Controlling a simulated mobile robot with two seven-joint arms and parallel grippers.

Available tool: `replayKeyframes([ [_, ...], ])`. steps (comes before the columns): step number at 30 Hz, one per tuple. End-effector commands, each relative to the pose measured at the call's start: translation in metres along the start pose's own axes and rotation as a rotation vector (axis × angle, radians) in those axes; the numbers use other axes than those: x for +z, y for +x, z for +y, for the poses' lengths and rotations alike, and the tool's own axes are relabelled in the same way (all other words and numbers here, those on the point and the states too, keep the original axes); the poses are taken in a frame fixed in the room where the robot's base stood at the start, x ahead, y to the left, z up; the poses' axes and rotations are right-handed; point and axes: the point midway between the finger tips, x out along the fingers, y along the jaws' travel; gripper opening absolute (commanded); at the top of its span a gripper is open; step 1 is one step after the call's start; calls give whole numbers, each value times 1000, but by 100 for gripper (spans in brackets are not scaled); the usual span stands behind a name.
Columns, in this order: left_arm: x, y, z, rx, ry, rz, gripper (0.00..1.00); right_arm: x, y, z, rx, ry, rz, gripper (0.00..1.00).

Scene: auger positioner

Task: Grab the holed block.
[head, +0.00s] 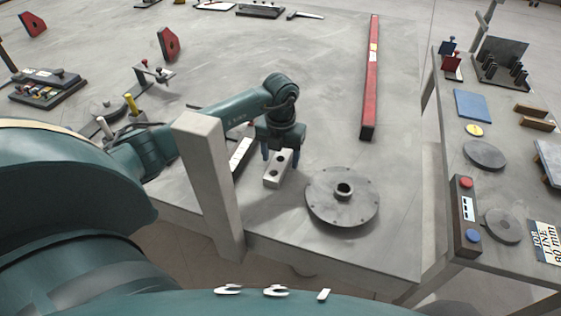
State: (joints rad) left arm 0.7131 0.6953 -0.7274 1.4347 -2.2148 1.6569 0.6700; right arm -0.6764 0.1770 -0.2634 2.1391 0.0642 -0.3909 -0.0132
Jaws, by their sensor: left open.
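The holed block (271,182) is a small pale grey block with dark round holes, lying on the large grey table (325,65) near its front edge. My left gripper (278,158) comes in from the left on a teal arm and points down at the block's far end. The other finger is hard to make out, and I cannot tell whether the fingers touch the block. My right gripper is not in view.
A round metal flange (342,207) lies close right of the block. A grey upright post (211,185) stands left, in front of my arm. A white-faced bar (241,155) lies behind it. A long red bar (371,85) lies farther back. A side table (485,190) holds assorted parts.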

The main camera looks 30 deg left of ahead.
Motion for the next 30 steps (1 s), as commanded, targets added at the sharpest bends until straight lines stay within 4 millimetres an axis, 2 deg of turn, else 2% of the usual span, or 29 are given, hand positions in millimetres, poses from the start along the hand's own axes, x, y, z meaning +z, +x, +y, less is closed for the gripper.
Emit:
replayKeyframes([
  [2, 0, 0, 0, 0, 0, 0, 58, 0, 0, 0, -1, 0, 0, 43],
  [23, 0, -1, 0, 0, 0, 0, 0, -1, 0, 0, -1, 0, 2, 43],
  [30, 0, -1, 0, 0, 0, 0, 0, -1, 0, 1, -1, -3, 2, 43],
])
